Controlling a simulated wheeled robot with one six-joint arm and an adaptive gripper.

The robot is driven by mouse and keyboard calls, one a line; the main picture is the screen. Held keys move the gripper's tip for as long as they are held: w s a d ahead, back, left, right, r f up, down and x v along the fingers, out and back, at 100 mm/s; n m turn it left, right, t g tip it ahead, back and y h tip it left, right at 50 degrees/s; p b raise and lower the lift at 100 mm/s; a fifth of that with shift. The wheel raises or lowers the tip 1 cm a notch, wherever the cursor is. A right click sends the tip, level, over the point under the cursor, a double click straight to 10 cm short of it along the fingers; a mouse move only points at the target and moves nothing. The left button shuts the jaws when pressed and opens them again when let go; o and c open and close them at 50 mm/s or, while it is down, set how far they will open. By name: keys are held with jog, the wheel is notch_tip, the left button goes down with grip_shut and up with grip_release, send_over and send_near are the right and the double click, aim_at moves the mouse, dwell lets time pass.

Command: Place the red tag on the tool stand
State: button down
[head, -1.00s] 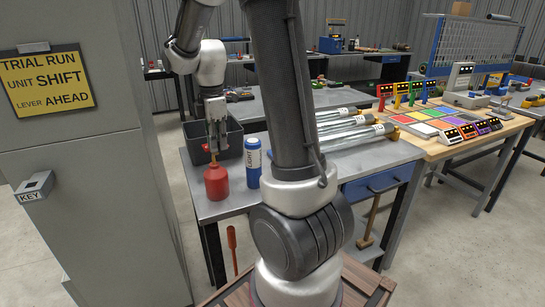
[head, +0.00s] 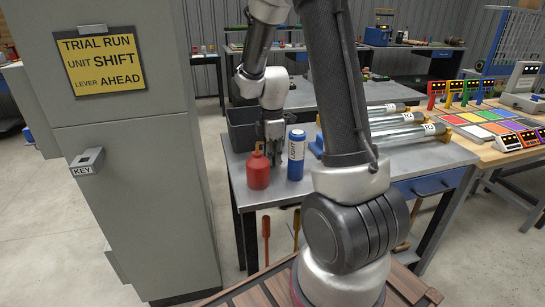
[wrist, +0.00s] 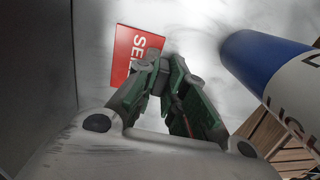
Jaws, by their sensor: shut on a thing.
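The red tag (wrist: 135,52), a flat red rectangle with white lettering starting "SE", shows in the wrist view at the fingertips, low over or against the grey bench top; the fingers hide its right part. My gripper (wrist: 158,72) is shut on its edge. In the head view my gripper (head: 273,158) points down just behind and between a red oil can (head: 258,172) and a blue-and-white bottle (head: 296,160); the tag cannot be made out there. I cannot pick out a tool stand for certain in either view.
The bottle (wrist: 258,62) stands close to the right of the fingers in the wrist view. A dark bin (head: 240,135) sits behind my gripper. Clear tubes (head: 400,133) lie farther right on the bench. A grey cabinet (head: 130,190) stands to the left.

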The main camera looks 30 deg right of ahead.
jog(key=c, duration=1.5)
grip_release()
jog(key=shift+f, duration=0.1)
notch_tip(320, 180, up, 12)
jog(key=s+a+r+m+t, duration=0.2)
jog(key=s+r+m, duration=0.2)
jog(key=s+m, duration=0.3)
jog(key=s+a+r+m+t, duration=0.2)
jog(key=s+r+m, duration=0.2)
jog(key=s, duration=1)
jog(key=m, duration=0.3)
jog(key=shift+s+a+r+m, duration=0.15)
jog(key=shift+r+m, duration=0.25)
